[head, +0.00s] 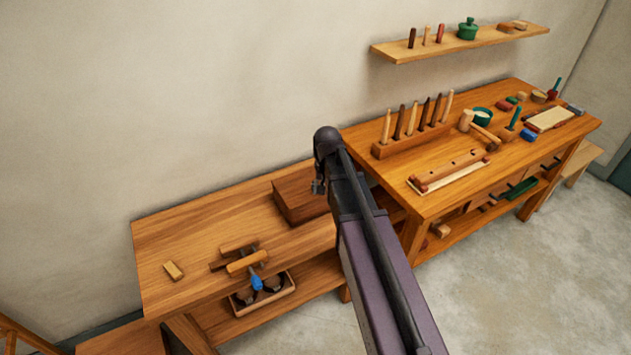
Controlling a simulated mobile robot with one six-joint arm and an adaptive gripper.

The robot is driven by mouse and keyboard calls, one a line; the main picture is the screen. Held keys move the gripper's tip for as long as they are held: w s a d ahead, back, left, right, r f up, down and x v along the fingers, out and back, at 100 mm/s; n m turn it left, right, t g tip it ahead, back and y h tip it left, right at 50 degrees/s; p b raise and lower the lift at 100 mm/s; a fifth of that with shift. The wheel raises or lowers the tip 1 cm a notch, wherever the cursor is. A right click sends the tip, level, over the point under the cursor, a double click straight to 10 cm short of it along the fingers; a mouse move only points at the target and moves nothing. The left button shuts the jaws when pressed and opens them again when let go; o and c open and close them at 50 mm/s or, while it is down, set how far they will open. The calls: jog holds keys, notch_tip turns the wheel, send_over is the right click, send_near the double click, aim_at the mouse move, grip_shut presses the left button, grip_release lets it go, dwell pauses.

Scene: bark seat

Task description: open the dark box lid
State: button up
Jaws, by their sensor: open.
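The dark box (298,205) is a brown wooden box on the low bench, near that bench's right end. Its flat top looks closed, and my arm hides its right part. My gripper (317,187) is at the far end of my arm, in front of the box's right side in the head view. The gripper is small and partly hidden by my wrist. It is open, with nothing seen in it. I cannot tell whether it touches the box.
The low bench (190,240) has clear top left of the box. A taller workbench (480,185) with a tool rack (410,143) stands right. A wall shelf (455,43) hangs above.

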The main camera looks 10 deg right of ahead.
aim_at(309, 181)
jog(key=w+r+m+p, duration=0.2)
jog(key=w+m, duration=0.1)
jog(key=w, duration=1.1)
jog(key=shift+w+a+r+m, duration=0.2)
jog(key=shift+w+m, duration=0.1)
jog(key=shift+w, duration=0.1)
jog(key=shift+f+b, duration=0.3)
notch_tip(309, 181, down, 13)
jog(key=b, duration=1.3)
jog(key=shift+f, duration=0.15)
grip_shut()
